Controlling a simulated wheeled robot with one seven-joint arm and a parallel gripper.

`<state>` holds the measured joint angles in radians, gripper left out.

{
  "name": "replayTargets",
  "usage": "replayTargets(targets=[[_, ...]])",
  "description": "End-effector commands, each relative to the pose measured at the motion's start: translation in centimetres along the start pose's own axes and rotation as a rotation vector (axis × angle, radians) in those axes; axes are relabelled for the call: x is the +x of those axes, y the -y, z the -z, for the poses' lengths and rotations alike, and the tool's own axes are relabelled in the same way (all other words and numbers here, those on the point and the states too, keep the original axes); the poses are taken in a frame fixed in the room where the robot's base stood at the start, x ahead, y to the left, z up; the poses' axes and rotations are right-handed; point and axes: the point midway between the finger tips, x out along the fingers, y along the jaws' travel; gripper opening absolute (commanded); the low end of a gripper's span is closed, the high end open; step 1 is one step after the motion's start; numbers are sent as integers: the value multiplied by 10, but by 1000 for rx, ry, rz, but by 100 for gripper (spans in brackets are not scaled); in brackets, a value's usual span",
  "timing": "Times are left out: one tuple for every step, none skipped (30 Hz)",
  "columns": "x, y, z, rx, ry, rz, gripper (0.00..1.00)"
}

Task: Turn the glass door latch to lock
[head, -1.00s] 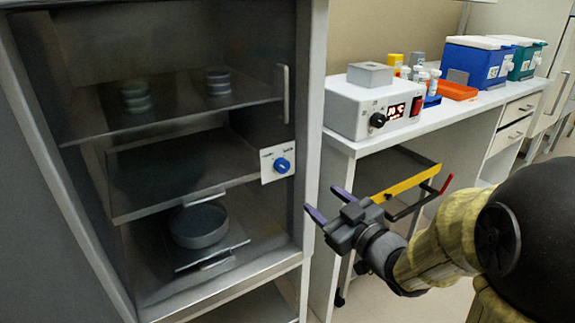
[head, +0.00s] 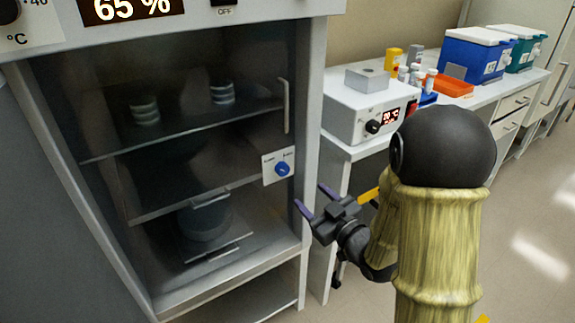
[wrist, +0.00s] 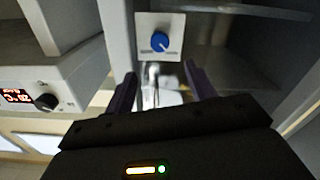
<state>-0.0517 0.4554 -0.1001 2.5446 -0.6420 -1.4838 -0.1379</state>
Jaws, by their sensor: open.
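The latch is a blue knob (head: 282,168) on a white plate (head: 269,176) at the right side of the cabinet's glass door (head: 110,190). The door looks closed. In the wrist view the blue knob (wrist: 160,42) sits ahead, beyond the fingers, with marks on the plate around it. My gripper (head: 311,198) is open and empty, to the right of and below the knob in the head view. Its two purple fingers also show in the wrist view (wrist: 160,88). The fingers are apart from the knob.
A vertical door handle (head: 285,106) is above the knob. Dishes stand on shelves behind the glass. To the right, a bench (head: 360,150) carries a white box with a dial (head: 372,112), bottles, an orange tray (head: 453,87) and blue and green coolers.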

Motion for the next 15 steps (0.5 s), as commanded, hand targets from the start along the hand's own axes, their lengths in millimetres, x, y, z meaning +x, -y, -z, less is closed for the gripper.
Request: replayTargets(targets=[[1,-1,4,3,4,1,55],[1,0,4,3,5,0,55],[2,0,4,1,4,-1,55],[2,0,3,1,6,-2,55],[2,0,3,0,6,-3,55],[3,0,3,0,6,-5,55],[3,0,3,-1,7,-6,55],[9,1,1,-5,3,-5,55],[18,2,0,-6,1,-3,55],[23,2,0,-6,1,-3,55],[28,1,0,-6,0,-5,55],[35,2,0,-5,1,-3,55],[41,2,-1,-6,1,-4,55],[46,1,-1,-5,1,-5,55],[53,1,-1,-5,1,-4,55]])
